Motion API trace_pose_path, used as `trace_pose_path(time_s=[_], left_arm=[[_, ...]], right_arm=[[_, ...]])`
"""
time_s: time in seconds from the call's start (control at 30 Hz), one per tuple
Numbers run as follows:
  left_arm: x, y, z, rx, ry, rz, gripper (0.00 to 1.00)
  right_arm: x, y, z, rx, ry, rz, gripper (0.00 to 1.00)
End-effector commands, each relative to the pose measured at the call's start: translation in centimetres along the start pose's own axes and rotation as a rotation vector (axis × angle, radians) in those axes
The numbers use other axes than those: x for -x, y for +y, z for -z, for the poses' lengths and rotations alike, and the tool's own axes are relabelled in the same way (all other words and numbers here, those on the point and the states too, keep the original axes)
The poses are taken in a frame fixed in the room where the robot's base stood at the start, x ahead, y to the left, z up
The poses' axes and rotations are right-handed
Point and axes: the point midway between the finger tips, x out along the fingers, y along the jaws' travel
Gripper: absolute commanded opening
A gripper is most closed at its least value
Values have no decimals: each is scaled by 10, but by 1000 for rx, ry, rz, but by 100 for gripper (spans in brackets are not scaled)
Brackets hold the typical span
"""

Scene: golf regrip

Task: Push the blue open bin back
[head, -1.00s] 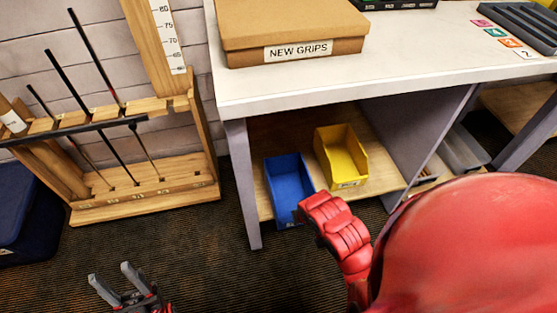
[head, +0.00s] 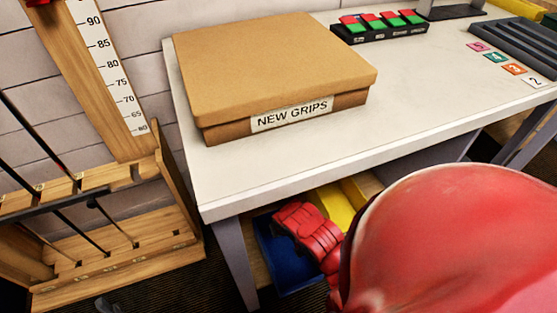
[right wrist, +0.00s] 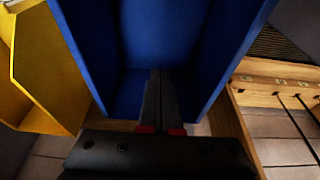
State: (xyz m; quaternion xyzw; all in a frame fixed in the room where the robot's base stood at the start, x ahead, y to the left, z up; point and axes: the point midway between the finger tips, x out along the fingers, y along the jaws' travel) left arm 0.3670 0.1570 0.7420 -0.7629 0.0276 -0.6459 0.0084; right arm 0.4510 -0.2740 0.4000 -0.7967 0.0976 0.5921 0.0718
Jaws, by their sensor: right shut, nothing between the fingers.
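The blue open bin (head: 292,277) sits on the shelf under the bench, partly hidden by my red right arm. In the right wrist view the blue bin (right wrist: 95,45) fills the middle, its two side walls on either side of my right gripper (right wrist: 156,75). The right fingers are pressed together, empty, and reach in between those walls. I cannot tell whether they touch the bin. In the head view my right fingers are hidden behind the red wrist. Only a small grey tip of my left gripper (head: 108,304) shows at the bottom edge.
A yellow bin (head: 335,207) stands beside the blue one, and also shows in the right wrist view (right wrist: 45,75). The white bench top (head: 235,182) overhangs them, carrying a NEW GRIPS box (head: 270,65). A wooden club rack (head: 175,205) stands left of the bench.

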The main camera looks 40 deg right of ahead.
Motion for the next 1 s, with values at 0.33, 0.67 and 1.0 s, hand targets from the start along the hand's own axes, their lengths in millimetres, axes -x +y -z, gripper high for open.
trace_pose_path(time_s=[0.33, 0.67, 1.0], left_arm=[[30, 2, -5, 0, 0, 0, 50], [39, 2, -7, 0, 0, 0, 50], [39, 2, -7, 0, 0, 0, 50]], right_arm=[[-77, 0, 0, -1, -2, -1, 0], [-82, 0, 35, -1, -3, 1, 0], [-81, 0, 38, -1, -2, 1, 0]])
